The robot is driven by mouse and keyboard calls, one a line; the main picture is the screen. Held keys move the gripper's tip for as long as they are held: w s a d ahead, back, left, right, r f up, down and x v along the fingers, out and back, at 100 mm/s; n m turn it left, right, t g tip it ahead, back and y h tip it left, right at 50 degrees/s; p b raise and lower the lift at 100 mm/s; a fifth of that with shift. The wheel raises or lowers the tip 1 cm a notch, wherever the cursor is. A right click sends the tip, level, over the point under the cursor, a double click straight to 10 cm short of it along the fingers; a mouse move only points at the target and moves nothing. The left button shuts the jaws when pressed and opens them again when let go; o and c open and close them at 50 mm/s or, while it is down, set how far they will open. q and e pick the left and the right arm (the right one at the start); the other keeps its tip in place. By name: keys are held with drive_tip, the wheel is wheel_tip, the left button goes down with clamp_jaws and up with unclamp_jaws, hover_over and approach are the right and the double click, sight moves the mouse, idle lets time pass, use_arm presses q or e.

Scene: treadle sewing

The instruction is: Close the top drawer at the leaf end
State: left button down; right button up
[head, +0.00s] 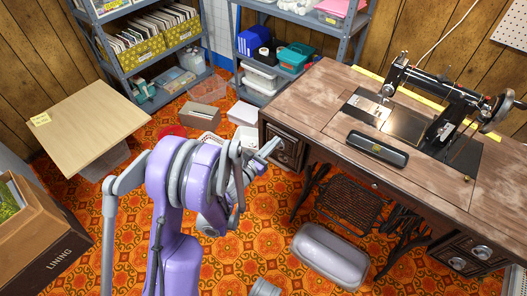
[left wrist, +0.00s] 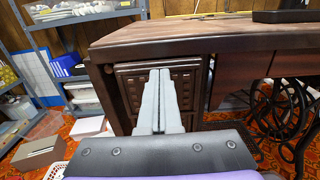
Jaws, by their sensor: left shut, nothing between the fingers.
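The wooden sewing table (head: 310,100) has a carved drawer stack (head: 288,148) under its left end. The top drawer's dark carved front (left wrist: 192,88) faces me in the left wrist view, under the tabletop edge. It looks about level with its surrounding frame; any small gap is hard to judge. My left gripper (head: 272,148) is shut and empty, its fingers pointing at this front. In the left wrist view the fingers (left wrist: 161,85) cover the middle of the front, and I cannot tell whether they touch it. My right gripper is not in view.
A black sewing machine (head: 440,95) and a dark case (head: 378,149) are on the table. A grey bin (head: 330,253) and treadle ironwork (head: 345,197) are below. Shelves (head: 150,45) stand behind, with boxes (head: 207,116) on the floor. A cardboard box (head: 45,245) is at left.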

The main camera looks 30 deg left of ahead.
sight(282, 134)
use_arm(q)
drive_tip(key=shift+w, duration=0.85)
drive_tip(key=w, duration=0.4)
drive_tip(key=shift+w+d, duration=0.2)
drive_tip(key=shift+r, duration=0.15)
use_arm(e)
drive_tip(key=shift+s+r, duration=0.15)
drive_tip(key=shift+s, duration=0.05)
